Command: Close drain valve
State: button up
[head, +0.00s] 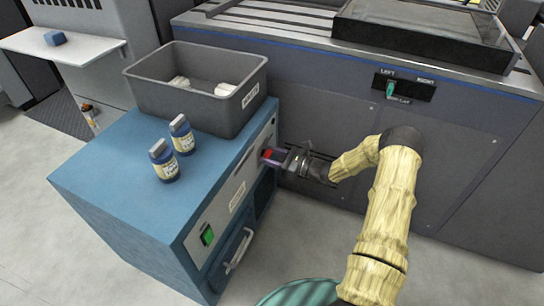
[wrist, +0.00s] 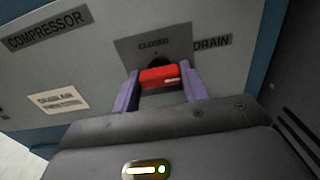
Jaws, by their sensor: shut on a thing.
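The red drain valve handle (wrist: 165,77) sits on a grey plate (wrist: 140,45) in the wrist view. The plate reads "CLOSED" above the handle, and a "DRAIN" label (wrist: 212,41) is beside it. My gripper (wrist: 159,80) has its purple fingers on both sides of the handle and is shut on it. The handle lies crosswise between the fingers, with a dark round hub behind it. In the head view my gripper (head: 274,156) reaches the front panel of the blue compressor cabinet (head: 150,215), with a bit of red showing at the fingertips.
A grey bin (head: 160,83) and two blue bottles (head: 164,163) stand on the cabinet top. A green switch (head: 207,235) and a handle (head: 239,250) are lower on its front. The large grey machine (head: 330,95) stands close behind my gripper.

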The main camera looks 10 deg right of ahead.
jog(key=shift+r+n+p, duration=0.1)
jog(key=shift+n+p, duration=0.3)
jog(key=shift+n, duration=0.1)
jog(key=n+p, duration=0.2)
jog(key=n, duration=0.1)
jog(key=shift+p, duration=0.3)
jog(key=n+p, duration=0.3)
jog(key=n, duration=0.2)
jog(key=n+p, duration=0.3)
jog(key=n, duration=0.2)
jog(key=shift+n+p, duration=0.9)
jog(key=shift+n, duration=1)
jog(key=shift+f, duration=0.2)
jog(key=o, duration=1)
